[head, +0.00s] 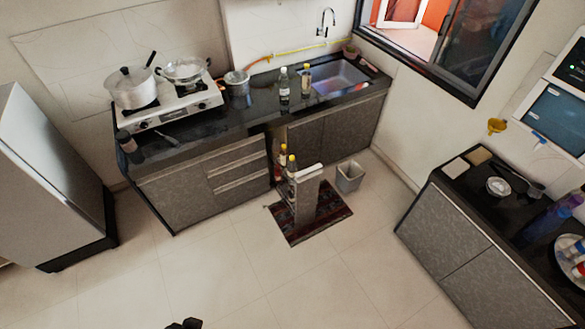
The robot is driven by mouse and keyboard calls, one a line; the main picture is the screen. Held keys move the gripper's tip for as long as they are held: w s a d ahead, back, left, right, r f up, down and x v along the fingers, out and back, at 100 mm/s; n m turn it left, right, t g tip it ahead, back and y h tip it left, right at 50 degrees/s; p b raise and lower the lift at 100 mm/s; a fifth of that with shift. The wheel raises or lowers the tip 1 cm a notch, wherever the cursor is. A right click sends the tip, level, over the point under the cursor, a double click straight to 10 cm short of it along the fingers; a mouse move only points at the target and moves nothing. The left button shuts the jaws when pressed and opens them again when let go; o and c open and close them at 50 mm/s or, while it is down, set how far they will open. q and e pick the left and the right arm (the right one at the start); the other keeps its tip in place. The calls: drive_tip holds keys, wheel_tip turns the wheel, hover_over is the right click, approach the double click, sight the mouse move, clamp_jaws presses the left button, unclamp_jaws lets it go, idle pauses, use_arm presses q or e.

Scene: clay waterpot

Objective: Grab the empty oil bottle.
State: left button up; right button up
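Two bottles with yellow caps stand close together by the open lower cupboard: a front bottle (291,168) and one behind it (282,160). A clear bottle with a dark label (284,90) and a smaller bottle (306,79) stand on the counter left of the sink. I cannot tell which bottle is the empty oil bottle. A small dark shape at the bottom edge, left of centre, seems to be the tip of my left gripper (186,323); its fingers cannot be made out. It is far from all the bottles. My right gripper is not in view.
A grey cupboard door (306,196) stands open over a dark red mat (333,219). A grey bin (349,177) stands to its right. A stove (172,105) with pots is on the counter. Another counter (447,226) is at right, a fridge (45,180) at left. The front floor is clear.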

use_arm(q)
drive_tip(key=shift+o, duration=0.4)
drive_tip(key=o, duration=0.9)
